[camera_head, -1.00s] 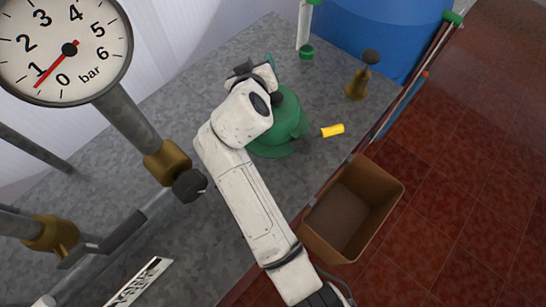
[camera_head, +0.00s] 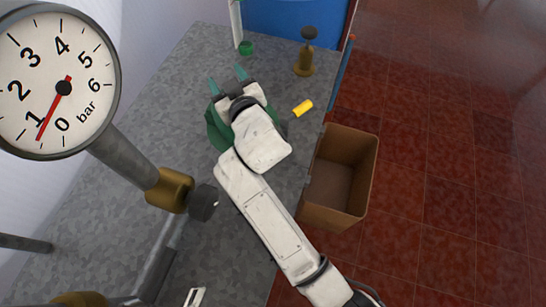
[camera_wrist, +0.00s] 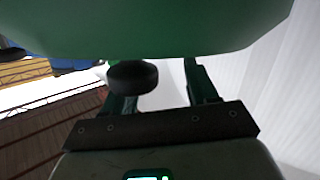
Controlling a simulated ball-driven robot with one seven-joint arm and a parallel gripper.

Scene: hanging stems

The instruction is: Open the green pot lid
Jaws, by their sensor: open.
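The green pot (camera_head: 218,130) stands on the grey counter in the head view, mostly hidden under my gripper (camera_head: 227,77). My gripper is over the pot, with its two teal fingers apart and pointing toward the far end of the counter. In the wrist view, a large smooth green surface of the pot or its lid (camera_wrist: 150,28) fills the top. A dark round knob (camera_wrist: 132,77) shows below it, close to the fingers of my gripper (camera_wrist: 155,85). The fingers are open; I cannot tell whether either touches the knob.
A yellow cylinder (camera_head: 302,108) lies right of the pot. A brass fitting with a dark knob (camera_head: 304,60) and a small green cap (camera_head: 246,48) stand farther back. A brown open bin (camera_head: 312,212) is by the counter's right edge. A pressure gauge (camera_head: 90,95) and pipe stand left.

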